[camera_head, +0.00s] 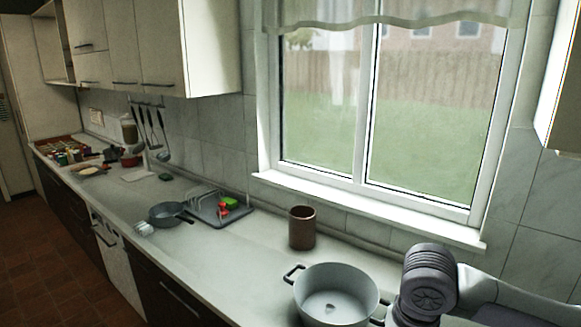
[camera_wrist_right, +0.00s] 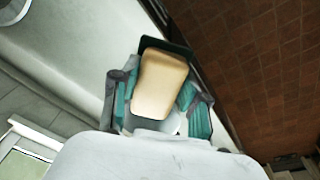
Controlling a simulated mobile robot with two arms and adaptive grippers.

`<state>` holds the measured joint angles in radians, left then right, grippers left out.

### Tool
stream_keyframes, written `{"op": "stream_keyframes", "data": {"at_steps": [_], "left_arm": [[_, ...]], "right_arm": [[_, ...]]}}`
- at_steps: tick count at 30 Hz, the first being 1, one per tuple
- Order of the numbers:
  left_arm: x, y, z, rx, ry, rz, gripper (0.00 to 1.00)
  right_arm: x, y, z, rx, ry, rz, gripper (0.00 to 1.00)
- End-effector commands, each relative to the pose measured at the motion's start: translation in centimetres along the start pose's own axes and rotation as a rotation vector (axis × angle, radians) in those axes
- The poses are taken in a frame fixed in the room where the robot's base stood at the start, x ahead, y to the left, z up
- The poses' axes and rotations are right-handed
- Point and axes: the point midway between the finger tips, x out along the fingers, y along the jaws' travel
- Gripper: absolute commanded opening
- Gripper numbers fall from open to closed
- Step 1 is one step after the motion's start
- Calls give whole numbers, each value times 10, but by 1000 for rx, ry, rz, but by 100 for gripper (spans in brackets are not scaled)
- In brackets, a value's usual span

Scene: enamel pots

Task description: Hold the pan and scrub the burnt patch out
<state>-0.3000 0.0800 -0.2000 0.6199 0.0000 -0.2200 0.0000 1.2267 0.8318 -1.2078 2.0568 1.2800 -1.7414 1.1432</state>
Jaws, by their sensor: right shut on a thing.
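A wide grey two-handled pan (camera_head: 348,279) stands on the counter at the lower right of the head view. A small irregular patch (camera_head: 328,309) shows on its inside bottom. My right arm reaches in beside it from the right and covers part of its right side. In the right wrist view my right gripper (camera_wrist_right: 158,95) has teal pads and is shut on a tan sponge (camera_wrist_right: 163,80) with a dark backing. The sponge is held near the counter's front edge, with the floor beyond. My left gripper is not in view.
A brown cup (camera_head: 302,228) stands behind the pan. The counter (camera_head: 215,258) left of the pan is clear.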

Motion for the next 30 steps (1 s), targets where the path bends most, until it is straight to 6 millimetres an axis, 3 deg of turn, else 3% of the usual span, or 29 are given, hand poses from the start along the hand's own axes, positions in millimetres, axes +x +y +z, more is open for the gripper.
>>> {"op": "stream_keyframes", "data": {"at_steps": [1,3,10,24,27,30], "left_arm": [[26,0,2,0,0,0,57],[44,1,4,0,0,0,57],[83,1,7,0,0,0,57],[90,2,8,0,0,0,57],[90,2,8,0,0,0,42],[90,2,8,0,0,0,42]], "right_arm": [[26,-1,3,1,0,0,17],[43,-1,6,1,0,0,17],[82,-2,10,2,1,0,17],[90,-2,11,2,1,0,17],[90,-2,11,2,1,0,17],[90,-2,11,3,1,0,17]]}}
